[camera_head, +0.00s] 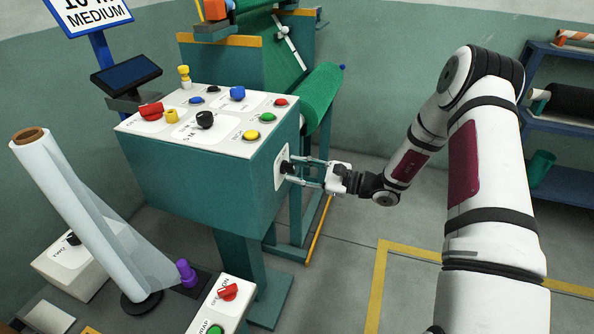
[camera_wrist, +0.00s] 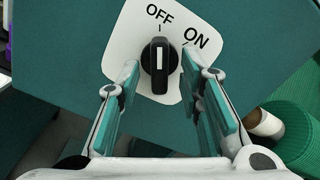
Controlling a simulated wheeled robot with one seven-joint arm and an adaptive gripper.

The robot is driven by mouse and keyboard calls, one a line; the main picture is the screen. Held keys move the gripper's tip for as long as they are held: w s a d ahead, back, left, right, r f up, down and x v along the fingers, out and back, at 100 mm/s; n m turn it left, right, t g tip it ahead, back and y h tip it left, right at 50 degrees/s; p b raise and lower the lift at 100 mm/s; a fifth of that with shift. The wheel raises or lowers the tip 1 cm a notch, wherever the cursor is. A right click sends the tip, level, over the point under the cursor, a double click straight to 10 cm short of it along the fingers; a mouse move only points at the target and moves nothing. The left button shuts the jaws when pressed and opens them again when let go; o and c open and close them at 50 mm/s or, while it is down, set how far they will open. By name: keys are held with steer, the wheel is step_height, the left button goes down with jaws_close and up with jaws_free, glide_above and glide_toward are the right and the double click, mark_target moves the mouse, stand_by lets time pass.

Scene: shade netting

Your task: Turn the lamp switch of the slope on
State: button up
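The lamp switch is a black rotary knob (camera_wrist: 159,66) on a white plate (camera_wrist: 183,28) marked OFF and ON, on the right side face of the green console (camera_head: 195,178). In the wrist view the knob's white line points straight up to the OFF tick; ON is to its upper right. My gripper (camera_wrist: 160,85) is open, with one finger on each side of the knob and a visible gap to both. In the head view my gripper (camera_head: 304,173) reaches the console's side from the right, and its fingertips partly hide the knob.
The console top carries several coloured buttons and knobs, such as a blue one (camera_head: 237,93). A green net roll (camera_head: 318,95) stands behind. A leaning film roll (camera_head: 85,210) is at the left. A shelf (camera_head: 560,118) stands at the right. The floor below my arm is clear.

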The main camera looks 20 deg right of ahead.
steer(key=shift+w+a, duration=0.15)
steer(key=shift+a, duration=0.05)
jaws_close()
stand_by(0.3)
steer(key=m, duration=0.6)
steer(key=shift+p, duration=0.35)
steer(key=m, duration=0.5)
steer(key=shift+s+m+p, duration=0.2)
steer(key=shift+m+p, duration=0.15)
steer(key=shift+m, duration=0.05)
